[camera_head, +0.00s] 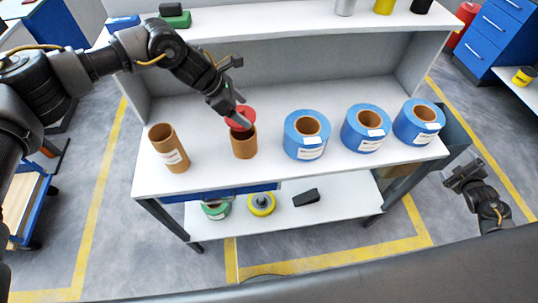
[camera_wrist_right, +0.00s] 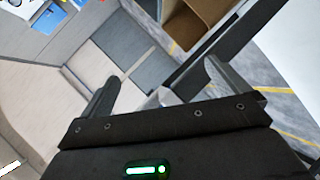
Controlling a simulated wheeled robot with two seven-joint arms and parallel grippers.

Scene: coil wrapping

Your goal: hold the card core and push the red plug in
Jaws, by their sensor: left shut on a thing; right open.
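A brown card core (camera_head: 244,146) stands upright on the white bench, left of the blue coils. The red plug (camera_head: 247,112) is at the top of this core, partly hidden by my left gripper. My left gripper (camera_head: 239,121) is shut on the plug, coming down from the upper left. I cannot tell whether the plug is inside the core's mouth or just above it. My right gripper (camera_head: 460,177) is open and empty, off the bench's right end, far from the core. Its two spread fingers show in the right wrist view (camera_wrist_right: 158,92).
Another brown card core (camera_head: 168,150) with a white label stands at the left. Three blue coils (camera_head: 305,135) stand in a row to the right. A lower shelf (camera_head: 335,205) carries a green roll (camera_head: 215,210), a yellow roll (camera_head: 261,204) and a black item (camera_head: 306,197).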

